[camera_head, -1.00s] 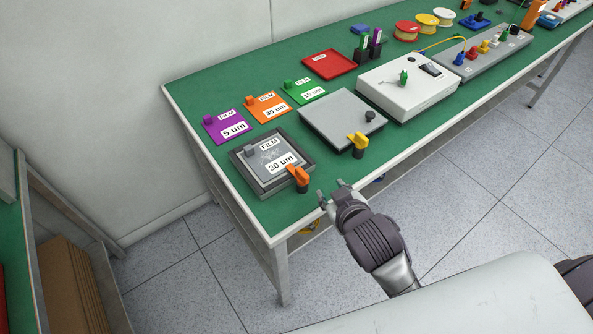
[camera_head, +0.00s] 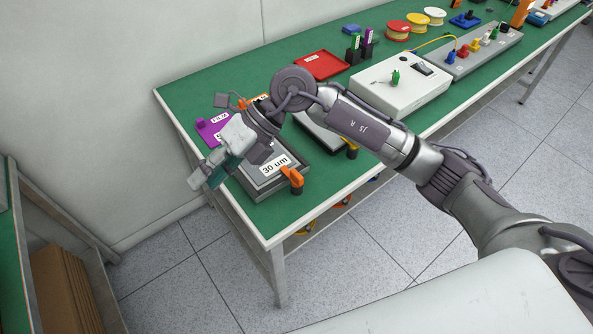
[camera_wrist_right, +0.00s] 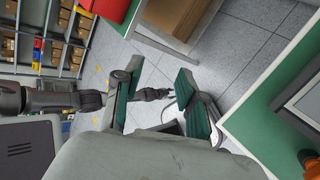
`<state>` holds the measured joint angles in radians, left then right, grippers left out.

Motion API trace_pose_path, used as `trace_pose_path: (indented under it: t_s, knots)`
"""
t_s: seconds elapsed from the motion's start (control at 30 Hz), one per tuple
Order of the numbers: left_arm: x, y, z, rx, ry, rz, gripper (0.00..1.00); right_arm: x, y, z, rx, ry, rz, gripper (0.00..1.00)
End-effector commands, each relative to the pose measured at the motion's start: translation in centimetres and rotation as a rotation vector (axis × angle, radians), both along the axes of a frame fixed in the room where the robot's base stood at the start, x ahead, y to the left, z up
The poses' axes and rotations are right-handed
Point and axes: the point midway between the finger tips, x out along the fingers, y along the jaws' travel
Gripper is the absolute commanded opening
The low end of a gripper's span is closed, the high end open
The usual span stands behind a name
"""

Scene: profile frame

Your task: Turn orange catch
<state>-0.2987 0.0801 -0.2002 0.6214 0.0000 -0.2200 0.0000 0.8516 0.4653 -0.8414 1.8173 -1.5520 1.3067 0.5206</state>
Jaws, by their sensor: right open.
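The orange catch (camera_head: 292,178) stands on a dark post at the near right corner of the dark grey frame (camera_head: 262,193), which holds a grey "30 um" film plate (camera_head: 276,163). The catch also shows at the lower right edge of the right wrist view (camera_wrist_right: 311,163), cut off. My right gripper (camera_head: 204,182) is open and empty, left of the frame near the table's left edge, apart from the catch. Its spread fingers also show in the right wrist view (camera_wrist_right: 158,100). A dark arm there, probably my left, ends behind these fingers; its jaws are unclear.
My right arm crosses above the table, partly hiding the purple film plate (camera_head: 211,129), the orange one and the grey plate with the yellow catch (camera_head: 352,150). A red tray (camera_head: 322,66) and a white device (camera_head: 400,88) stand farther back. Green table (camera_head: 262,226) is bare nearer me.

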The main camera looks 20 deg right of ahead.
Motion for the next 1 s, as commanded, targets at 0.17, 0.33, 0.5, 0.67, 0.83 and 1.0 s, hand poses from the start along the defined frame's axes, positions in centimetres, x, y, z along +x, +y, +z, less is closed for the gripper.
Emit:
trace_pose_path:
  t_s: [0.17,0.33,0.5,0.67,0.83,1.0]
  knots:
    - [-0.1,0.0,0.0,0.0,0.001,0.0,0.4,5.0,-10.8,-2.2,-0.587,-0.084,-0.059,0.41]
    - [-0.1,0.0,0.0,0.0,0.002,0.0,0.4,6.8,-16.9,-1.1,-0.864,-0.088,-0.142,0.41]
    - [-0.1,0.0,0.2,0.001,0.003,0.0,0.4,7.0,-18.1,-1.7,-0.915,-0.083,-0.159,0.41]
    - [-0.2,0.0,0.8,0.001,0.003,0.0,0.4,6.9,-18.0,-4.3,-0.912,-0.08,-0.154,0.41]
    - [-0.2,0.0,1.5,0.001,0.003,0.0,0.4,6.8,-17.9,-8.0,-0.91,-0.08,-0.154,0.41]
    - [-0.2,0.0,2.0,0.001,0.004,0.0,0.4,6.8,-17.9,-11.4,-0.91,-0.08,-0.153,0.41]
